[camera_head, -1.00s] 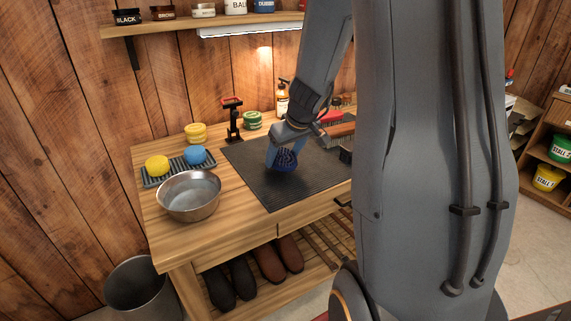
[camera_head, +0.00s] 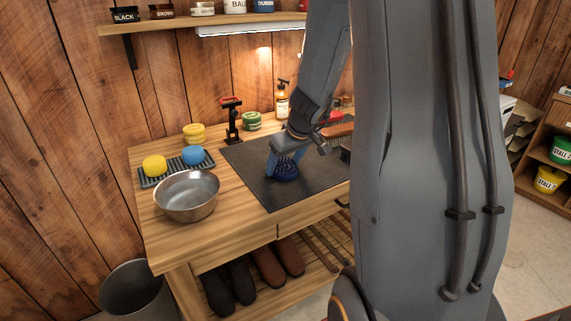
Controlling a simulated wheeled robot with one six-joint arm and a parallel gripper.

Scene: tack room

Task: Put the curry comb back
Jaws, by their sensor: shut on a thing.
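The curry comb (camera_head: 287,171) is dark blue and round with ridges. It is at the dark ribbed mat (camera_head: 252,187) on the wooden bench, near the mat's middle. My gripper (camera_head: 280,163) points down and is shut on the comb. I cannot tell whether the comb touches the mat or is slightly above it. My fingers hide part of the comb, and my arm hides the right part of the bench.
A metal bowl (camera_head: 187,196) stands at the bench's front left. Behind it a rack (camera_head: 178,169) holds yellow and blue sponges. Brushes (camera_head: 339,130), a black stand (camera_head: 232,120), a green tin (camera_head: 251,121) and a pump bottle (camera_head: 282,100) stand at the back. The mat's front left is clear.

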